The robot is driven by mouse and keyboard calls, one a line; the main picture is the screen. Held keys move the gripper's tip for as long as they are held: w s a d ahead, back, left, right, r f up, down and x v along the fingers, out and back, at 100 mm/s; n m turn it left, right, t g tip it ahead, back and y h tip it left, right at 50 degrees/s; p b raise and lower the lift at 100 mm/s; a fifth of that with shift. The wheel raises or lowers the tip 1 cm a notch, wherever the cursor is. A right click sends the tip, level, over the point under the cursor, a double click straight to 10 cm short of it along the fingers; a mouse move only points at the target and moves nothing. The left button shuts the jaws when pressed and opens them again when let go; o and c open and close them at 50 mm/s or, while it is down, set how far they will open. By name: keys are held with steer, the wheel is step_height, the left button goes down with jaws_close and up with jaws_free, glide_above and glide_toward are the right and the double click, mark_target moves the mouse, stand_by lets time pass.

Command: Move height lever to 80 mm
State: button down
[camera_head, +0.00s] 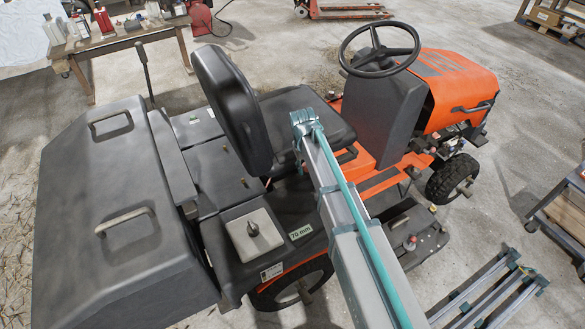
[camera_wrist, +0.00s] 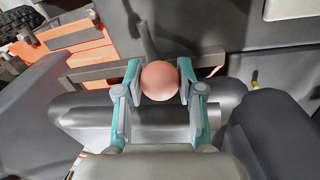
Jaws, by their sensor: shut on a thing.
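The height lever shows in the wrist view as a round pinkish knob (camera_wrist: 160,81) on a grey shaft (camera_wrist: 147,42) that runs up behind it. My gripper (camera_wrist: 159,82) has its teal and grey fingers on the left and right sides of the knob, shut on it. A small label reading "70 mm" (camera_head: 301,231) is on the dark rear fender of the orange ride-on mower (camera_head: 446,85) in the head view. In the head view my arm crosses the mower's middle, and I cannot make out my fingers or the knob there.
The black seat (camera_head: 235,105) stands close to the left of my arm, and the steering wheel (camera_head: 379,49) is beyond it. A large dark grass box (camera_head: 110,215) is at the left. A metal frame (camera_head: 490,292) lies at the lower right.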

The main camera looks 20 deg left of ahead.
steer(key=shift+s+a+f, duration=0.5)
steer(key=shift+s+a, duration=0.3)
steer(key=shift+s, duration=0.05)
steer(key=c, duration=0.7)
jaws_free()
steer(key=shift+a, duration=0.1)
steer(key=r, duration=0.4)
steer(key=s+r, duration=0.1)
steer(key=r, duration=0.3)
steer(key=a+r, duration=0.1)
steer(key=r, duration=0.3)
steer(key=shift+s, duration=0.2)
steer(key=shift+d, duration=0.1)
